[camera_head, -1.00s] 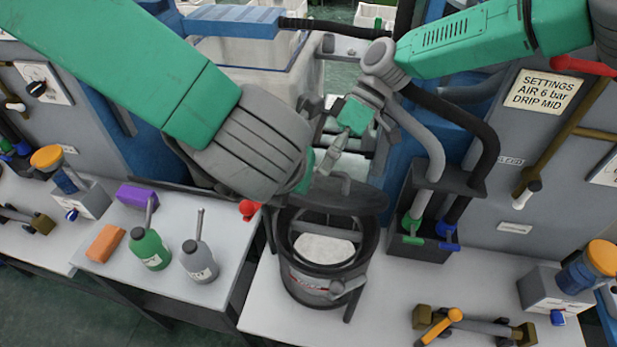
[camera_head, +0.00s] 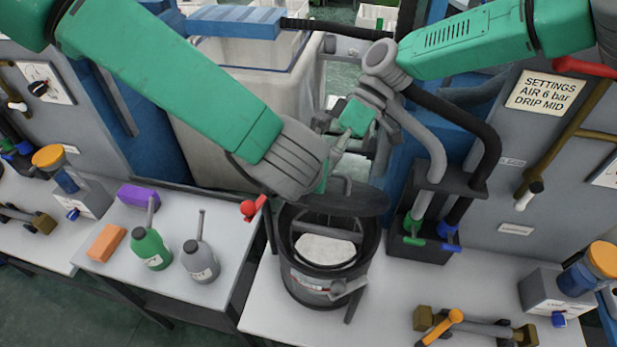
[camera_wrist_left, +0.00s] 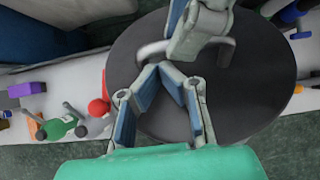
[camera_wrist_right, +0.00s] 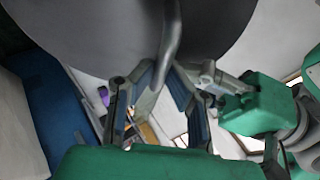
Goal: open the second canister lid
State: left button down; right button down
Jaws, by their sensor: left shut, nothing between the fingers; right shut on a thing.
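The canister (camera_head: 305,287) is a dark round pot on the front bench, its mouth uncovered and something white inside. Its dark round lid (camera_head: 352,200) stands raised and tilted at the back of the mouth. It fills much of the left wrist view (camera_wrist_left: 270,75), with a grey bar handle (camera_wrist_left: 228,50). My right gripper (camera_head: 336,155) is shut on that handle; the right wrist view shows the handle (camera_wrist_right: 171,45) between its fingers. My left gripper (camera_wrist_left: 170,75) is shut and empty over the lid, close to the right gripper. In the head view its fingers are mostly hidden behind its wrist.
A red knob (camera_head: 249,209) sits left of the canister. Green (camera_head: 151,250) and grey (camera_head: 199,262) bottles stand on the left bench. A black holder with hoses (camera_head: 428,240) stands right of the canister. An orange-handled tool (camera_head: 443,325) lies front right.

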jog(key=shift+w+d+f, duration=0.15)
jog(key=shift+d+f, duration=0.05)
jog(key=shift+f, duration=0.05)
